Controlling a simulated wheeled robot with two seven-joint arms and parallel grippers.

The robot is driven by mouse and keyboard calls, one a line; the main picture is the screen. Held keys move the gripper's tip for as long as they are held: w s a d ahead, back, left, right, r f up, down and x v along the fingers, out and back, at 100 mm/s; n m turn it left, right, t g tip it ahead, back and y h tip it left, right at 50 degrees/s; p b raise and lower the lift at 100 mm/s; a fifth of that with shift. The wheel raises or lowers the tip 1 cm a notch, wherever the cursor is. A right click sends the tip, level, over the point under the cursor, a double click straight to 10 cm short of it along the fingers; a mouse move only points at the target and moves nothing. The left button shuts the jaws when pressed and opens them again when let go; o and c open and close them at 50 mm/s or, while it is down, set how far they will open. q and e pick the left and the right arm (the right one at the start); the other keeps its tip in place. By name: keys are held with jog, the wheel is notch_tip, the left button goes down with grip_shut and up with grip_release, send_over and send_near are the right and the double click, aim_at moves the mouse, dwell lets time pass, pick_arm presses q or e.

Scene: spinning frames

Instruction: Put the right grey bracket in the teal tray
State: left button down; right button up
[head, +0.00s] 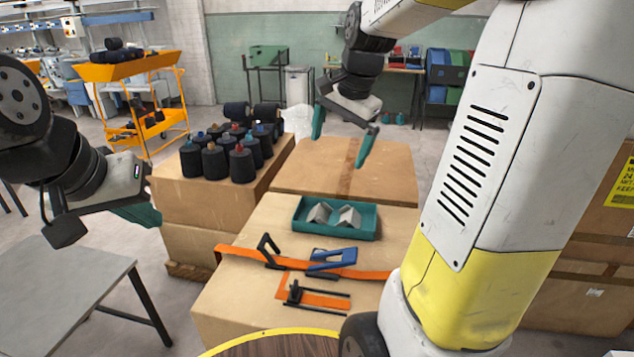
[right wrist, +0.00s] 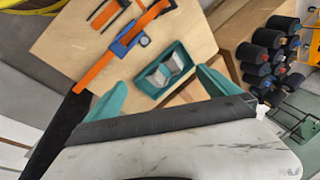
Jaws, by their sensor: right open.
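The teal tray (head: 332,233) lies on a cardboard box top in the middle of the head view. Two grey angled brackets sit inside it, a left grey bracket (head: 319,213) and a right grey bracket (head: 348,217). The right wrist view shows the tray (right wrist: 189,61) with both brackets in it. My right gripper (head: 342,140) is open and empty, above and behind the tray in the head view. Its teal fingers (right wrist: 160,92) are spread in the right wrist view. My left gripper (head: 142,214) is at the left, away from the tray; its finger gap is not clear.
Several dark spools (head: 215,160) stand on boxes behind left. The box (head: 390,180) behind the tray is clear. A grey table (head: 60,290) is at the left.

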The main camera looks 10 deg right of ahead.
jog(key=s+a+n+t, duration=0.1)
jog(key=s+a+n, duration=0.2)
jog(key=s+n, duration=0.2)
jog(key=s+a+n+t+y, duration=0.1)
jog(key=s+a+n, duration=0.2)
jog(key=s, duration=0.9)
jog(key=n, duration=0.3)
jog(key=shift+a+f+t, duration=0.3)
jog(key=shift+a, duration=0.1)
jog(key=shift+s, duration=0.1)
